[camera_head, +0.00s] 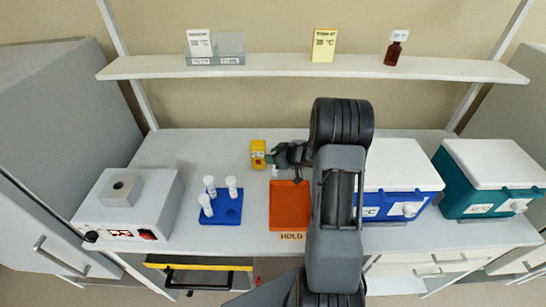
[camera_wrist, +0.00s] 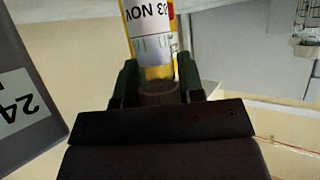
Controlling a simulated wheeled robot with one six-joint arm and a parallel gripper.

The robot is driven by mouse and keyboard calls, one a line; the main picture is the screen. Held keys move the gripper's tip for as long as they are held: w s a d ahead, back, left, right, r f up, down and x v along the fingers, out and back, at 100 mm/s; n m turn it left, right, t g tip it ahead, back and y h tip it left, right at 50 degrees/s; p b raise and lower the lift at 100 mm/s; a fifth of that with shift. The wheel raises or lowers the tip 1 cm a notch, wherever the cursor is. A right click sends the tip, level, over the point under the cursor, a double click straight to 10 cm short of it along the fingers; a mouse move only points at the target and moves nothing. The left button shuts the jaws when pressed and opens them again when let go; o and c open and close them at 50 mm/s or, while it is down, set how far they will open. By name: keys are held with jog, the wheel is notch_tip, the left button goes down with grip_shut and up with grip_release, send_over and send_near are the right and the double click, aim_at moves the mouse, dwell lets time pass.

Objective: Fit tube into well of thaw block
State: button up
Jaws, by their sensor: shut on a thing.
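My gripper (camera_head: 277,157) is over the back of the bench, above and behind the orange mat. It is shut on a tube, whose small pale end (camera_head: 275,172) shows just below the jaws. In the wrist view the green fingertips (camera_wrist: 158,88) close on both sides of the tube's brownish end (camera_wrist: 158,94). A printed label and yellow surface show beyond it; where the tube ends and the background begins is unclear. The thaw block (camera_head: 121,187), a small grey block with one dark round well in its top, sits on a white unit at the left, well apart from my gripper.
A yellow device (camera_head: 258,154) stands close left of my gripper. A blue rack (camera_head: 229,214) holds three white-capped tubes, between the thaw block and the orange HOLD mat (camera_head: 289,219). Blue (camera_head: 398,180) and teal (camera_head: 480,190) boxes stand right. A shelf (camera_head: 270,66) spans the back.

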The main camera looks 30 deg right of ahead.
jog(key=shift+f, duration=0.35)
jog(key=shift+f, duration=0.2)
jog(key=o, duration=0.9)
